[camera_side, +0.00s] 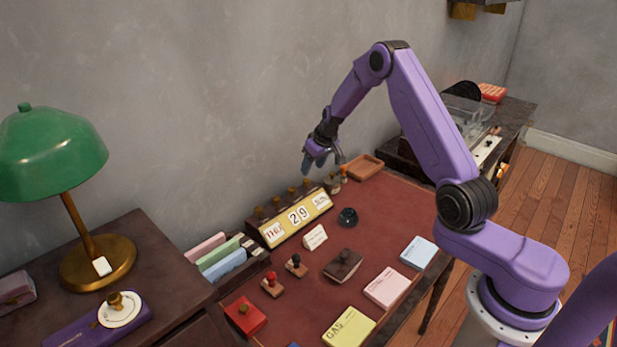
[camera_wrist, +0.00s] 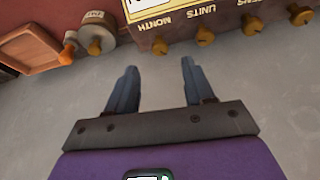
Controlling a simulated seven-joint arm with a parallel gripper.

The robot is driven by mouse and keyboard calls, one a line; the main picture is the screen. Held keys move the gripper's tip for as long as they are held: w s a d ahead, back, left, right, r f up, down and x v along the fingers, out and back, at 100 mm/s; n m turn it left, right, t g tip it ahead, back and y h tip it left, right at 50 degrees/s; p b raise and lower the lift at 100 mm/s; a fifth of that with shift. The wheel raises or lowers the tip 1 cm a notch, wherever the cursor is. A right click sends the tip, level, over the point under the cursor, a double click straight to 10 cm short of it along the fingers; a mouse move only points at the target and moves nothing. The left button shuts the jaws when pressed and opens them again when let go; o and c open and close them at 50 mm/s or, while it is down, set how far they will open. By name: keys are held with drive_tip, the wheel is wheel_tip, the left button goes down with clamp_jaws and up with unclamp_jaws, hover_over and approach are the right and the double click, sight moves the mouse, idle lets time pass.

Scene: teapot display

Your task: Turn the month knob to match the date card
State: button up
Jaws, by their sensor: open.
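The calendar (camera_side: 296,217) is a long box on the red-topped desk by the wall. Its yellow face has a left window, a middle window reading 29 and a right window; the outer words are too small to read surely. A row of brass knobs stands along its back. In the wrist view, the month knob (camera_wrist: 160,47) is nearest the MONTH label. A small white card (camera_side: 315,237), perhaps the date card, stands before the calendar; its writing is unreadable. My gripper (camera_side: 318,162) is open and empty above the calendar's right end. In the wrist view its fingertips (camera_wrist: 158,68) point towards the month knob, apart from it.
Other knobs (camera_wrist: 205,37) stand close beside the month knob. Stamps (camera_side: 272,285), a dark round pot (camera_side: 348,217) and paper pads (camera_side: 386,288) lie on the desk. A wooden tray (camera_side: 363,167) is right of the calendar. The grey wall is close behind.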

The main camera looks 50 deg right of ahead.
sight(307, 180)
drive_tip(key=shift+x, duration=3.1)
clamp_jaws()
